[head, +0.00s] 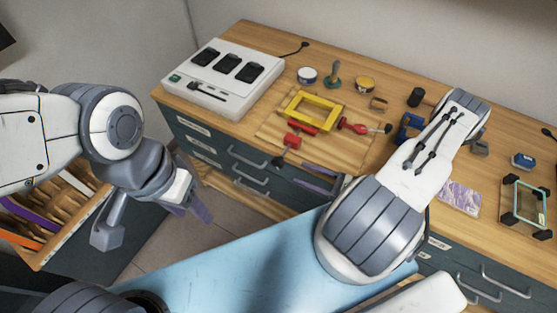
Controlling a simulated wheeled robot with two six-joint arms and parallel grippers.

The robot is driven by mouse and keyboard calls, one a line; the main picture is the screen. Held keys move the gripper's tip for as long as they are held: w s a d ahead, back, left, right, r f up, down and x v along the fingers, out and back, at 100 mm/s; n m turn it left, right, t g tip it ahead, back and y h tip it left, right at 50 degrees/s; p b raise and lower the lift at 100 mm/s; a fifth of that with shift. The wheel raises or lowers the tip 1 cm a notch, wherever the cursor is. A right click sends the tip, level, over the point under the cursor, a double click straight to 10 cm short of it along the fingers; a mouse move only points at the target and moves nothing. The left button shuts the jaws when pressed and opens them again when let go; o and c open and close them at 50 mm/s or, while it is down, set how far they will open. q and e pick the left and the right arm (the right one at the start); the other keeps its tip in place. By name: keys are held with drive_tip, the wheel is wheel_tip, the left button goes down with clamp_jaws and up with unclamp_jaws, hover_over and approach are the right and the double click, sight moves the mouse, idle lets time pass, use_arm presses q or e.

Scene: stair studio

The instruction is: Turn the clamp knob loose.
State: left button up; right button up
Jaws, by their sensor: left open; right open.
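A red clamp (301,126) sits at the front edge of the bench, against the near side of a yellow frame (290,106). A red block (292,141) and a dark knob (279,162) hang below it, over the drawer fronts. A second red tool with a dark end (356,125) lies to the right of the frame. My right gripper (310,178) is open and empty, to the right of the knob and apart from it; my own arm hides its base. My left gripper (184,200) is open and empty, left of the bench front and well away from the knob.
A white charger box (210,100) stands at the bench's left end. Small tins (307,75), a blue clamp (406,128) and a glass box (525,205) also stand on the bench. An open drawer of strips (60,215) is at left. A light-blue surface (220,265) lies in front.

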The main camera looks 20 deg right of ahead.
sight(277, 162)
drive_tip(key=shift+m+t+h, duration=0.6)
drive_tip(key=x, duration=0.6)
drive_tip(key=f+x, duration=0.1)
drive_tip(key=x, duration=0.3)
drive_tip(key=shift+d, duration=0.15)
clamp_jaws()
